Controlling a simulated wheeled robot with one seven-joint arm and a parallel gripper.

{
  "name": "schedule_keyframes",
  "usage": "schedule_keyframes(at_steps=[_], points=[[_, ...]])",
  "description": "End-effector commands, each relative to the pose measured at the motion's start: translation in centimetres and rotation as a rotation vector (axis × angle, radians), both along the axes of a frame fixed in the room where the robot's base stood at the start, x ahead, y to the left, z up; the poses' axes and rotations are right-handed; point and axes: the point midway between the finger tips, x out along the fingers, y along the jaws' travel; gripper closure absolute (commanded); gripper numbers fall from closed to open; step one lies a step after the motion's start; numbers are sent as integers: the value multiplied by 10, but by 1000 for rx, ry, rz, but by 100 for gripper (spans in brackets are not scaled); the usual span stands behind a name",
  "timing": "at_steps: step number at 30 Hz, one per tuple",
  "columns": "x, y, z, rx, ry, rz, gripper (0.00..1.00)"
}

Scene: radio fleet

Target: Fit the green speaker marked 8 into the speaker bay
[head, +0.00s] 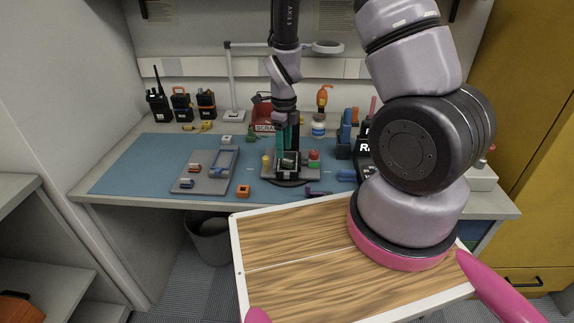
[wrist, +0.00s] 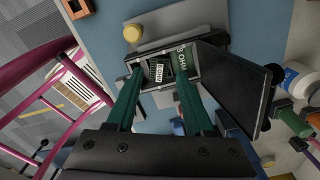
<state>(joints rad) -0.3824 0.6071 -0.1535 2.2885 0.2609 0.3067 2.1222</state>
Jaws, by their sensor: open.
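My gripper (head: 287,151) hangs over a grey fixture (head: 297,174) near the middle of the bench. In the wrist view its two green fingers (wrist: 158,88) stand apart at either side of an open bay (wrist: 145,68). A dark green piece reading "8 OHM" (wrist: 183,59) shows in the opening by the right finger. Left of it is a second green face with a white-edged label (wrist: 160,72). I cannot tell whether both belong to one speaker, or how deep it sits. No contact between fingers and speaker is clear. In the head view the fingers partly hide the bay.
A black panel (wrist: 235,86) stands open right of the bay. A yellow knob (head: 266,162) and a red-topped green part (head: 314,158) flank the fixture. A grey tray (head: 216,184) with small parts and an orange block (head: 243,191) lie left. Blue mat (head: 140,165) is clear further left.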

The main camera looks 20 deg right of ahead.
Motion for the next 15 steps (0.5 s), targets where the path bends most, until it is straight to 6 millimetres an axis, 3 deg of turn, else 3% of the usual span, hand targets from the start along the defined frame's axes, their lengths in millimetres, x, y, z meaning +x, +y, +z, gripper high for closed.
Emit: schedule_keyframes(at_steps=[7, 15], points=[[0, 0, -37, -1, 3, -1, 48], [-1, 1, -47, 0, 3, 3, 48]])
